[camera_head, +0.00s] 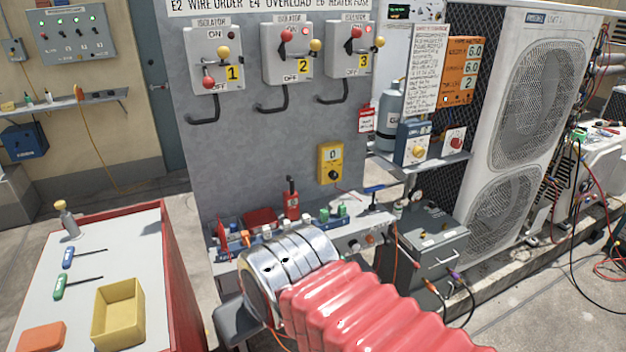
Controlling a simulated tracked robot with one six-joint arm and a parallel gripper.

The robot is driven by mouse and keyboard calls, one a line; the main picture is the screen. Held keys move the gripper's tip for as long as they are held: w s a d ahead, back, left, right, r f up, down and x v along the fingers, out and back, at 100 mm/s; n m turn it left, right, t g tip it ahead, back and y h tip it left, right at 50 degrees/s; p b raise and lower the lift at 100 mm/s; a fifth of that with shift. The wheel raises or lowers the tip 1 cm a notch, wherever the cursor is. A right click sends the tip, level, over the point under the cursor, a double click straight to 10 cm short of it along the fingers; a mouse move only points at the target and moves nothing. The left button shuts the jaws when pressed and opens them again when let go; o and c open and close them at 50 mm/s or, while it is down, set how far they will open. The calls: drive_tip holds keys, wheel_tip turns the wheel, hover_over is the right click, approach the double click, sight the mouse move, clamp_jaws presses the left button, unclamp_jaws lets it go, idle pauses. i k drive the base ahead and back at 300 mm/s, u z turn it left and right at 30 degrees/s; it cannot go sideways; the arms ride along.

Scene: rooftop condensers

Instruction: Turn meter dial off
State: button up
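The yellow meter (331,151) hangs upright on the grey panel, right of the picture's middle. Its small window shows what looks like a 0. Its dial is a round black knob (334,175) on the lower half of the meter; which mark it points to is too small to tell. I see no gripper fingers.
Three isolator boxes (289,66) with lever knobs sit above the meter. A cluttered shelf (362,226) with a red bottle-like tool (291,199) stands below it. A ledge with switch boxes (413,145) is at the right. A red-edged bench (96,250) stands front left.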

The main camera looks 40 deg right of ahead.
sight(334, 175)
drive_tip(key=u, duration=0.55)
drive_tip(key=k, duration=1.15)
drive_tip(key=z, duration=1.25)
drive_tip(key=i, duration=1.1)
drive_tip(key=z, duration=0.1)
